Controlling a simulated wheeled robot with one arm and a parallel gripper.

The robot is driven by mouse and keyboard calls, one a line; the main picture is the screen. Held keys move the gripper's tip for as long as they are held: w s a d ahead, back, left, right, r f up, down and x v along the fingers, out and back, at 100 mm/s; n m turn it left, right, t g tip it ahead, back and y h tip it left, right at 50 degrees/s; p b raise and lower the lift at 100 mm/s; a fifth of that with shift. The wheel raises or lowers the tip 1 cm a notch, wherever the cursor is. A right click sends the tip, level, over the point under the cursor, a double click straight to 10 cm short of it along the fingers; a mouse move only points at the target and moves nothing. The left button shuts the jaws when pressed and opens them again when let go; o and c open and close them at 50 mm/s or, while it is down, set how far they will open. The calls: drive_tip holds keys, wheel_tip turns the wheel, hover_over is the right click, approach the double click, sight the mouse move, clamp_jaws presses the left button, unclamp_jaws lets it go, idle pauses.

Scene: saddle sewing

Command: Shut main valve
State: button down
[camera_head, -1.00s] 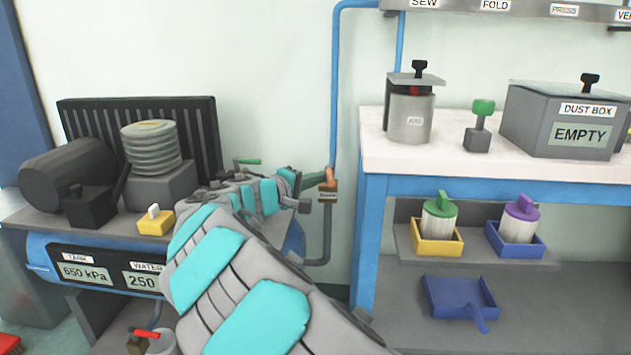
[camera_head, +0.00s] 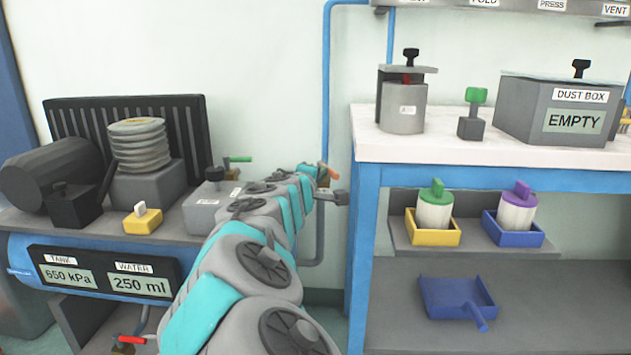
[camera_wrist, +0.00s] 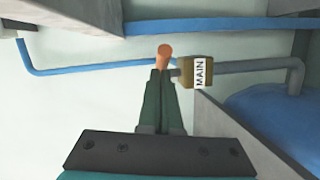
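The main valve has an orange handle (camera_wrist: 165,54) and a brass-coloured body (camera_wrist: 193,72) with a MAIN label, both in the wrist view. In the head view the orange handle (camera_head: 332,174) shows just past the end of my arm. My gripper (camera_wrist: 161,72) has its two dark green fingers close together, with the handle at their tips; they look shut on it. The valve body is beside the right finger. In the head view my wrist and arm hide most of the valve body and the fingers.
The blue-legged workbench (camera_head: 365,177) stands close to the right of the valve. The machine shelf (camera_head: 175,236) with a grey box (camera_head: 213,208) and a green-handled valve (camera_head: 238,159) is on the left. Blue and grey pipes run along the wall by the valve.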

drive_tip(key=shift+w+d+f+b, duration=0.15)
drive_tip(key=shift+d+b, duration=0.25)
drive_tip(key=shift+d, duration=0.3)
drive_tip(key=shift+w+d+r+b, duration=0.1)
drive_tip(key=shift+d+b, duration=0.25)
drive_tip(key=shift+d, duration=0.3)
drive_tip(key=shift+w+d, duration=0.45)
drive_tip(key=shift+d, duration=0.25)
drive_tip(key=shift+w+d, duration=0.45)
drive_tip(key=shift+d, duration=0.2)
